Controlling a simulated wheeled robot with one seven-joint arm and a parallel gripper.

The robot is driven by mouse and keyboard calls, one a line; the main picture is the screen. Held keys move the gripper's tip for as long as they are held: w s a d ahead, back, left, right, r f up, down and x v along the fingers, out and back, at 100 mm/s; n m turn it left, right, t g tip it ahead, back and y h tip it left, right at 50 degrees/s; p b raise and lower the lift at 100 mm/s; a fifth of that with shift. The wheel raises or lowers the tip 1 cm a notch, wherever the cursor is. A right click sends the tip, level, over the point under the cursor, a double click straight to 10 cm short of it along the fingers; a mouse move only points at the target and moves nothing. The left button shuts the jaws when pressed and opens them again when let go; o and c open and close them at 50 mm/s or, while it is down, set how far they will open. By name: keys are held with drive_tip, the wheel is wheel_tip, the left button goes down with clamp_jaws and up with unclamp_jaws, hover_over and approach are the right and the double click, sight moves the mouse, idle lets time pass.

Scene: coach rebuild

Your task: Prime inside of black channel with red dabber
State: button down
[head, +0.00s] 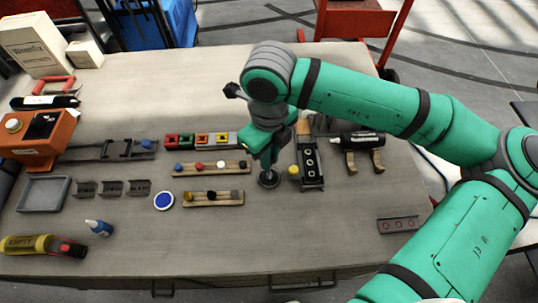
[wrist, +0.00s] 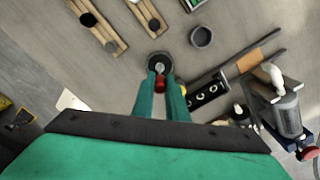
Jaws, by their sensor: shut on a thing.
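My gripper (head: 267,168) points down at the bench, right of the two wooden racks. In the wrist view my gripper (wrist: 161,85) is shut on a small red piece (wrist: 160,84), apparently the red dabber. A dark round foot or cup (wrist: 158,60) shows just beyond the fingertips; it also shows in the head view (head: 268,180). Whether it is joined to the red piece I cannot tell. Several dark channels are in view: short ones (head: 111,188) at the left, and a long black one with ringed holes (head: 310,162) just right of my gripper. Which is the task's channel is unclear.
Wooden racks (head: 210,169) with coloured tops stand left of my gripper. A yellow round piece (head: 293,170) is close on its right. A blue-and-white disc (head: 164,201) and a small bottle (head: 99,228) lie left. The front middle of the bench is clear.

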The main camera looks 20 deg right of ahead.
drive_tip(key=shift+r, duration=3.45)
